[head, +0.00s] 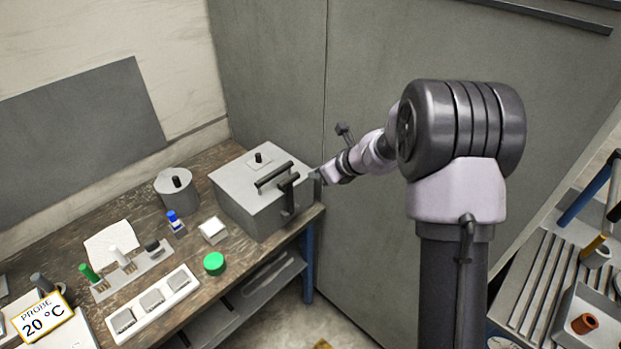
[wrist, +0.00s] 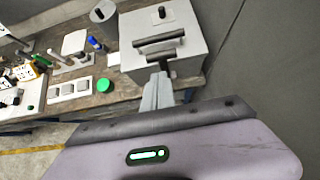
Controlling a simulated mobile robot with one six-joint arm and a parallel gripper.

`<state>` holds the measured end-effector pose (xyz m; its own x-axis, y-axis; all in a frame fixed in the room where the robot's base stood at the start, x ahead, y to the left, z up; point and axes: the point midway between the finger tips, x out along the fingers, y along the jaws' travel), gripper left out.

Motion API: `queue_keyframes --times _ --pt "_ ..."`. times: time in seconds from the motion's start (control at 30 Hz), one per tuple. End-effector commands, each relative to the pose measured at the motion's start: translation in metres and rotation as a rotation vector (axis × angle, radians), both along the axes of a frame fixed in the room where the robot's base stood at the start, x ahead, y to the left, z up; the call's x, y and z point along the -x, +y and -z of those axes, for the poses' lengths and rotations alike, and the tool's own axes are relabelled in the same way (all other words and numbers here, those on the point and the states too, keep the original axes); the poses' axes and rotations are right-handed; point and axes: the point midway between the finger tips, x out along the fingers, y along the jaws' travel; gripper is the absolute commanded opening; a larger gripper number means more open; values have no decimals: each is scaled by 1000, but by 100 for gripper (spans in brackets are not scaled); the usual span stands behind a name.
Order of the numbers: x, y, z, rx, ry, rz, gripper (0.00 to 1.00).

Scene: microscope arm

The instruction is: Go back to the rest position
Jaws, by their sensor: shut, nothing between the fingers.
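My gripper (head: 317,182) is at the right side of the grey metal box (head: 243,201) on the wooden bench in the head view. In the wrist view my gripper (wrist: 157,78) points at the box's front (wrist: 190,63), its fingers together and holding nothing. The box has a lid with a small black knob and a dark bar handle (head: 274,176). A dark latch-like part (head: 289,190) hangs at its front. I cannot tell whether my fingertips touch the box.
A grey wall is close behind my arm. A slatted surface (head: 538,285) lies right.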

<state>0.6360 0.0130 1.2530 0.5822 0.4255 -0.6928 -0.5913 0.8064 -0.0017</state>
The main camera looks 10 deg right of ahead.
Motion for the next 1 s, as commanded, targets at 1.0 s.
queue_keyframes --times 1.0 --pt "312 52 60 1047 -532 -1346 0"
